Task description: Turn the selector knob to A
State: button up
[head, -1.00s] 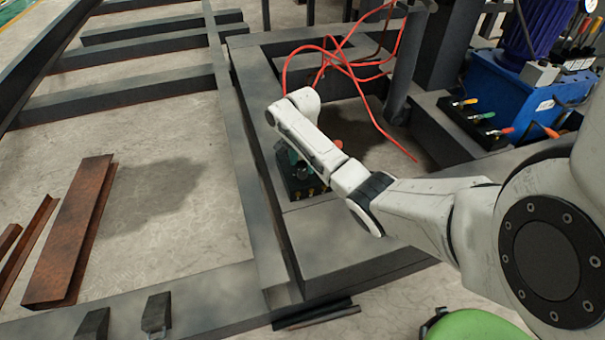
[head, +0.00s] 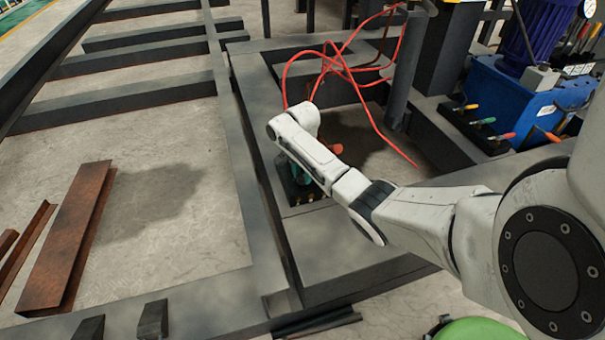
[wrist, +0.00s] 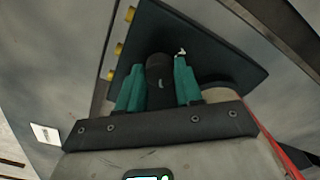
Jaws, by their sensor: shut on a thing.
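The black selector knob (wrist: 160,84) stands on a dark control box (wrist: 215,62), seen close up in the wrist view. My gripper (wrist: 158,72) has teal fingers, one on each side of the knob, shut on it. A small white mark shows on the box face just past the right fingertip; I cannot read it. In the head view the box (head: 300,194) lies on the grey steel frame, and my gripper (head: 301,174) is down at it, largely covered by my arm. The knob is hidden there.
Several brass-coloured fittings (wrist: 119,49) line one edge of the box. Red hoses (head: 345,68) loop behind my arm. A blue hydraulic unit (head: 525,95) with levers stands at the right. Rusty steel channels (head: 68,235) lie on the open floor at left.

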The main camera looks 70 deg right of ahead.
jog(key=c, duration=0.3)
jog(key=shift+r+p, duration=0.15)
jog(key=shift+p, duration=0.15)
jog(key=p, duration=0.1)
jog(key=n+p, duration=0.1)
jog(key=shift+w+r+p, duration=0.1)
jog(key=shift+r+p, duration=0.15)
jog(key=shift+p, duration=0.15)
jog(key=shift+f+n+p, duration=0.2)
jog(key=shift+n+p, duration=0.4)
jog(key=shift+p, duration=0.05)
jog(key=n+p, duration=0.1)
jog(key=n, duration=0.1)
jog(key=shift+n, duration=0.3)
jog(key=n+p, duration=0.1)
jog(key=n, duration=0.4)
jog(key=shift+f+p, duration=0.15)
jog(key=shift+p, duration=0.2)
jog(key=n, duration=0.6)
jog(key=shift+n+p, duration=0.3)
jog(key=shift+p, duration=0.05)
jog(key=shift+c, duration=0.2)
